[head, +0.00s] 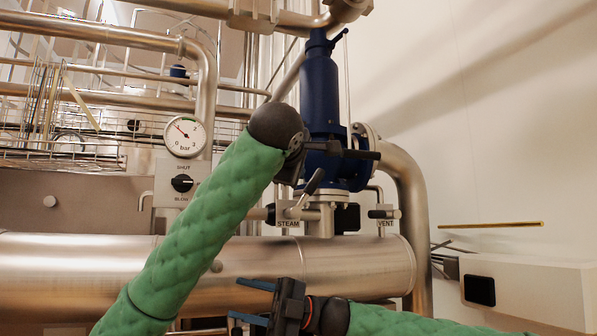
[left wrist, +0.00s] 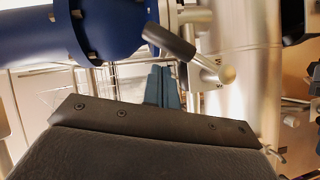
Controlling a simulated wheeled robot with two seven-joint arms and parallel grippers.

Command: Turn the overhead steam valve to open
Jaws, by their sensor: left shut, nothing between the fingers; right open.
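The steam valve (head: 296,211) sits on top of the steel pipe, with a "STEAM" label under it. Its black lever handle (head: 315,181) tilts up to the right. In the left wrist view the black handle (left wrist: 168,42) and its metal stem show just beyond my fingers. My left gripper (left wrist: 163,88) is shut and empty, its blue-grey fingers close to the handle; I cannot tell whether they touch. My right gripper (head: 254,302) is open and empty, low in front of the large horizontal pipe.
A blue valve body (head: 320,85) rises behind my left wrist. The vent valve (head: 384,213) is to the right. A pressure gauge (head: 185,136) and a "SHUT/BLOW" knob (head: 182,184) are left. A pale box (head: 535,290) stands lower right. Wire shelves (head: 60,150) are far left.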

